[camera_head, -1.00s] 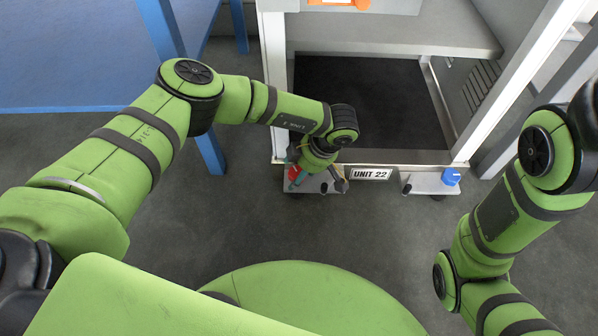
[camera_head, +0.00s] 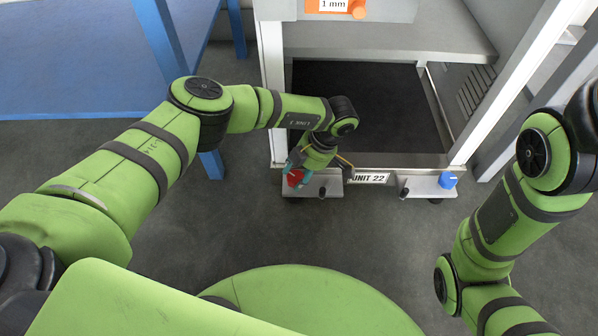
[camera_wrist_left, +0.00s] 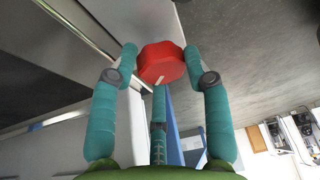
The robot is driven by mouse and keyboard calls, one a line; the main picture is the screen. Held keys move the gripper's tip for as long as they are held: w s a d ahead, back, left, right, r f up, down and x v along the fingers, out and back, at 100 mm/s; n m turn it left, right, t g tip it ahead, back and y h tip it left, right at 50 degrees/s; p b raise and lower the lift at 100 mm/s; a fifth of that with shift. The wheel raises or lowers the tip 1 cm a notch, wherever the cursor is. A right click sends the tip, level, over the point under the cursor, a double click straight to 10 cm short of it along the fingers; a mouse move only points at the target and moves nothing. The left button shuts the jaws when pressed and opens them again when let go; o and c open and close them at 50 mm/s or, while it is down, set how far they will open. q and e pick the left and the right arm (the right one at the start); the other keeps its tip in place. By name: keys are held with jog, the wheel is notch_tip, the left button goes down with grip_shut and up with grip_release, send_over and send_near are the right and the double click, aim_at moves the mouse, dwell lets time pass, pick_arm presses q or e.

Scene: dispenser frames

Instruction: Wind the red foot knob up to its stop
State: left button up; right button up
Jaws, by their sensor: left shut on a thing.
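The red foot knob (camera_head: 294,178) shows at the left front foot bracket of the frame, partly hidden by my gripper. In the left wrist view the red knob (camera_wrist_left: 161,63) sits between the fingertips, with a pale mark on its face. My left gripper (camera_head: 298,173) is shut on it, a teal finger (camera_wrist_left: 124,62) on one side and another (camera_wrist_left: 194,65) on the other. A third teal finger stands below the knob in that view. My right arm is at the right of the head view; its gripper is out of frame.
The UNIT 22 plate (camera_head: 369,178) is on the frame's front, just right of my left gripper. A blue knob (camera_head: 448,180) stands on the right foot bracket (camera_head: 420,187). A blue table (camera_head: 70,80) is at left. Grey floor in front is open.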

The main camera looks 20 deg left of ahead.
pick_arm(q)
jog(key=shift+s+a+f, duration=0.2)
jog(key=shift+s+a, duration=0.1)
jog(key=shift+a, duration=0.05)
jog(key=o, duration=1.1)
jog(key=shift+w+d+r, duration=0.1)
jog(key=shift+w+d+r, duration=0.1)
jog(key=shift+d+r, duration=0.1)
jog(key=shift+r, duration=0.25)
jog(key=v, duration=1.1)
jog(key=shift+f, duration=0.1)
